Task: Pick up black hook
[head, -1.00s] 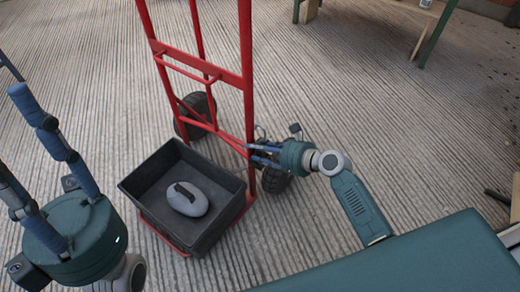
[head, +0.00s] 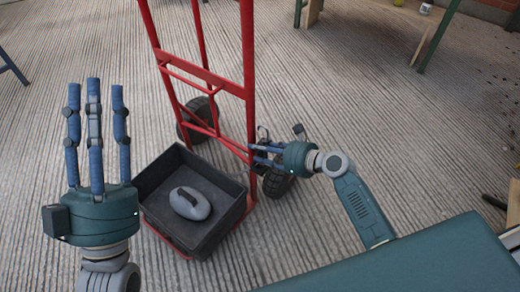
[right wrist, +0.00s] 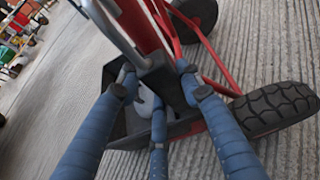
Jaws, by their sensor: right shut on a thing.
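My right gripper (head: 254,156) is at the lower right side of the red hand truck (head: 249,75), next to its wheel. In the right wrist view its blue fingers close around a dark block with a grey metal bar, which looks like the black hook (right wrist: 165,75). The fingers hide part of it, and in the head view it is too small to make out clearly. I cannot tell whether it touches the truck's frame. My left gripper (head: 96,84) is open and empty, with its fingers pointing up, left of the truck.
A black bin (head: 165,232) stands on the truck's base plate and holds a grey rounded object (head: 190,204). A green surface (head: 410,265) fills the lower right. A green-legged table (head: 438,40) is at the upper right. Ribbed floor is clear behind the truck.

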